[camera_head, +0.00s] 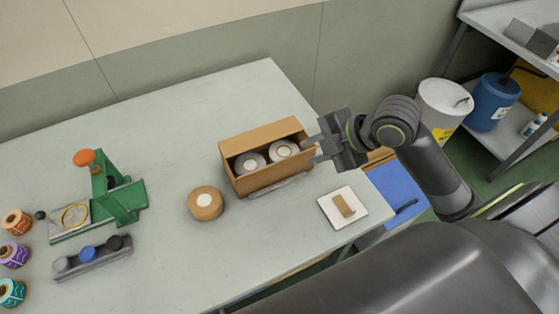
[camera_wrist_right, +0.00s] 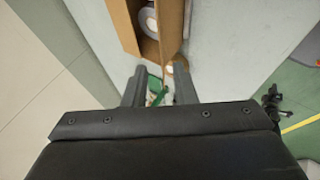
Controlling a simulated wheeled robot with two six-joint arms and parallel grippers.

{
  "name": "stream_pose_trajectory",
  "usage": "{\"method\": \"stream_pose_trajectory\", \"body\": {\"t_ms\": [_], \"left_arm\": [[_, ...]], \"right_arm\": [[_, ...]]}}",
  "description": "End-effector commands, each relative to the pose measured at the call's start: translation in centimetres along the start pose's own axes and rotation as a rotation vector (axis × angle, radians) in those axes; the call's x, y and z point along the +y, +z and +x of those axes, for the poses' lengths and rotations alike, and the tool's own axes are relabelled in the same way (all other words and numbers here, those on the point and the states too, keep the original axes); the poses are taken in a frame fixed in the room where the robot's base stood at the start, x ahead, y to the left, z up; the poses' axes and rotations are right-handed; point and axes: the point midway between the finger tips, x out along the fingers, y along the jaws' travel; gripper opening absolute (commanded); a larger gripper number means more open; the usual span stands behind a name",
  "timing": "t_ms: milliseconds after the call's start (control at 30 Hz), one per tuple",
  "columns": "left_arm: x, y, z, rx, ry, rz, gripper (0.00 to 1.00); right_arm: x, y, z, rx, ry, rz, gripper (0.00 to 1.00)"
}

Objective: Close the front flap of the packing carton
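The packing carton (camera_head: 238,186) is brown and stands on the table with its top open. Two tape rolls (camera_head: 284,149) lie inside. Its back flap (camera_head: 262,134) stands up along the far side. A brown panel runs along the near side; I cannot tell front wall from front flap there. My right gripper (camera_head: 315,149) is at the carton's right end, fingers apart and pointing left. In the right wrist view the near-side panel (camera_wrist_right: 172,30) lines up with the gap between the fingertips (camera_wrist_right: 160,68); contact cannot be told. My left gripper is out of view.
A tape roll (camera_head: 205,203) sits left of the carton. A white plate with a small tan block (camera_head: 343,206) lies near the right table edge. A green tool (camera_head: 120,197) and a button bar (camera_head: 92,257) stand further left. Bare table (camera_head: 170,110) lies behind the carton.

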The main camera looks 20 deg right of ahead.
Motion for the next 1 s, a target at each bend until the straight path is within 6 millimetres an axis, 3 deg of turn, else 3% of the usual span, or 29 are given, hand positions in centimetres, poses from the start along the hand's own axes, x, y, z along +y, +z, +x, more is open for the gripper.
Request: {"method": "stream_pose_trajectory", "body": {"t_ms": [167, 800, 1000], "left_arm": [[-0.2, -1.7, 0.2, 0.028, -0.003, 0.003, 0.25], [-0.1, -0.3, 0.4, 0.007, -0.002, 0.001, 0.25], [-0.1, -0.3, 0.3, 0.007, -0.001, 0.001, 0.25]], "right_arm": [[0.0, -0.1, 2.0, 0.005, 0.000, 0.005, 0.25], [0.0, -0.1, 10.7, 0.004, -0.002, 0.005, 0.25], [-0.1, -0.1, 12.3, 0.001, -0.002, 0.002, 0.25]]}}
